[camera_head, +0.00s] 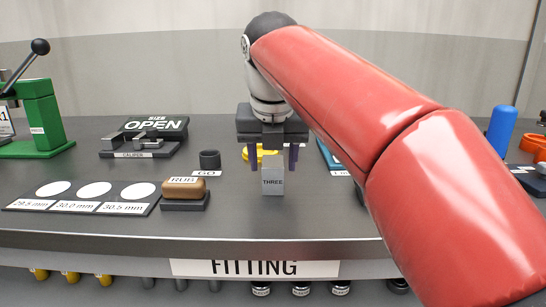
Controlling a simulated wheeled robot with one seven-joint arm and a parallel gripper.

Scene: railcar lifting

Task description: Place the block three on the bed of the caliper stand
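The block three (272,184) is a small grey block labelled THREE, standing upright near the front middle of the bench. My gripper (273,158) points down at the block, its two dark fingers apart on either side of the block's upper part. Gaps show between the fingers and the block, so it looks open; whether the fingers are level with the block in depth I cannot tell. The caliper stand (133,155) is a dark low stand labelled CALIPER at the left, with grey jaws and a sign reading SIZE OPEN behind. No block shows on its bed.
A brown RUB block (184,188) on a dark base and a black GO cylinder (210,159) lie between block and stand. A plate with white discs (94,190) is front left. A green press (38,118) stands far left. A yellow piece (262,152) is behind the block.

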